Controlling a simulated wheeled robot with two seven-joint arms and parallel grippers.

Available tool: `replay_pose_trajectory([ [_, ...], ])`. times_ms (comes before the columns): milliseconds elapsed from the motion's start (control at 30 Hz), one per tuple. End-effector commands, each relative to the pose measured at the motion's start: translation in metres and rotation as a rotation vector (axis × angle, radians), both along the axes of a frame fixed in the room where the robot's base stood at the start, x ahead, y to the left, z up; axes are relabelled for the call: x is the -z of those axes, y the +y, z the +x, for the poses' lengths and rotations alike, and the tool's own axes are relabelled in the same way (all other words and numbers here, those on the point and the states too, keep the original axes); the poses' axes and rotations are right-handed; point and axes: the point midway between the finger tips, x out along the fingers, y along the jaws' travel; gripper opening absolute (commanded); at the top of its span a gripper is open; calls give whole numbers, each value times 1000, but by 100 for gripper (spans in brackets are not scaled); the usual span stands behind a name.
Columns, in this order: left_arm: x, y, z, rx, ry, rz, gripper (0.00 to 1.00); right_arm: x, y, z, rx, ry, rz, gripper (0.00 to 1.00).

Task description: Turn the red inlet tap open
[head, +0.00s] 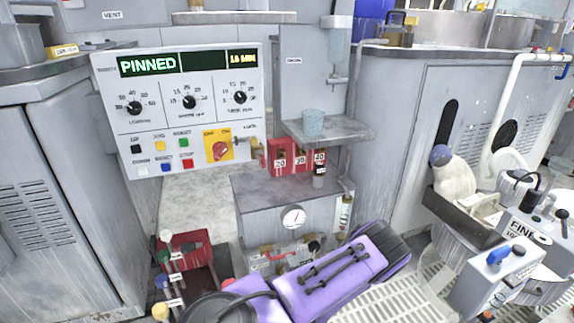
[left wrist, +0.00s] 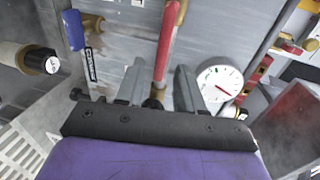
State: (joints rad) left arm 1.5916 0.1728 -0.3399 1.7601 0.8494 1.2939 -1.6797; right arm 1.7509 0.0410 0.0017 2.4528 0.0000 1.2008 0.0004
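The red inlet tap is a long red lever (left wrist: 166,50) in the left wrist view, running up the picture on the grey front panel. In the head view it is a thin red bar (head: 283,253) below the round gauge (head: 293,217), partly covered by my purple hand. My left gripper (left wrist: 160,88) is open, with one grey finger on each side of the lever's near end. Gaps show between the lever and both fingers; contact depth cannot be told. In the head view my left fingers are mostly hidden behind the hand. My right gripper is not in view.
A blue-handled tap (left wrist: 74,30) sits left of the red lever in the left wrist view, and the gauge (left wrist: 219,80) right of it. A black-capped knob (left wrist: 51,65) juts out further left. A control panel (head: 190,140) reading PINNED stands above.

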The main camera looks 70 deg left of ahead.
Motion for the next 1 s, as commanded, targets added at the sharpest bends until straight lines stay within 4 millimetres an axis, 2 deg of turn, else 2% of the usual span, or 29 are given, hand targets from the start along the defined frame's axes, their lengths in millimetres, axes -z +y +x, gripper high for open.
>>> replay_pose_trajectory([
  [100, -8, -25, -1, 1, 1, -1, 37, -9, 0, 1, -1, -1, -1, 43],
  [300, -9, -44, -4, -2, 0, 0, 37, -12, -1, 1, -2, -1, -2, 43],
  [933, -9, -45, -4, -3, -3, 0, 37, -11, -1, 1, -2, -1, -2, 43],
  [1000, -9, -45, -4, -11, -44, -4, 37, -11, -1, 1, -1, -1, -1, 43],
])
